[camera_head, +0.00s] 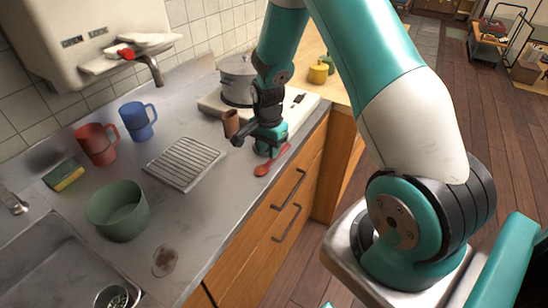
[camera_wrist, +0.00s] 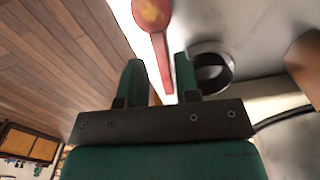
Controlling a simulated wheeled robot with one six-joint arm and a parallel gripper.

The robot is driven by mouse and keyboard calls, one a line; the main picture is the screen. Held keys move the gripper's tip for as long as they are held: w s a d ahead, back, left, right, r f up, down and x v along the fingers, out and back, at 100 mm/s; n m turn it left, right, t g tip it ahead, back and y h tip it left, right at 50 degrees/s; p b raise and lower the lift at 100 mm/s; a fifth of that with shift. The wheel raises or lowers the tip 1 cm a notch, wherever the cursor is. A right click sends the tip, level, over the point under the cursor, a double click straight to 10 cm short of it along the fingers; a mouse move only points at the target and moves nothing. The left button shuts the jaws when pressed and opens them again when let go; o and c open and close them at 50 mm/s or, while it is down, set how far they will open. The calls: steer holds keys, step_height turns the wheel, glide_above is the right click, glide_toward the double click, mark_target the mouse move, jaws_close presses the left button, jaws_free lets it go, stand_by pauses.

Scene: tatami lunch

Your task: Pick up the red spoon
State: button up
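The red spoon (camera_head: 271,161) lies on the grey counter by its front edge, its bowl toward the sink side and its handle running back beneath my gripper (camera_head: 264,146). In the wrist view the spoon (camera_wrist: 153,17) has its bowl at the top, beyond the fingertips. Its handle runs down into the gap between the two fingers of my gripper (camera_wrist: 159,70), closer to the right finger. The fingers are apart and nothing is clasped. The height between fingers and counter is hard to tell.
A brown cup (camera_head: 231,123) stands just left of my gripper. Behind it is a pot (camera_head: 237,82) on a stove. A wire rack (camera_head: 184,164), green bowl (camera_head: 118,211), red mug (camera_head: 97,146) and blue mug (camera_head: 138,122) are farther left. Counter between rack and spoon is clear.

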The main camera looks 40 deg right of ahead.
mark_target(269, 162)
steer(key=shift+s+f+p, duration=0.1)
steer(key=shift+f+p, duration=0.3)
steer(key=shift+f, duration=1.6)
jaws_close()
steer(key=shift+r, duration=0.1)
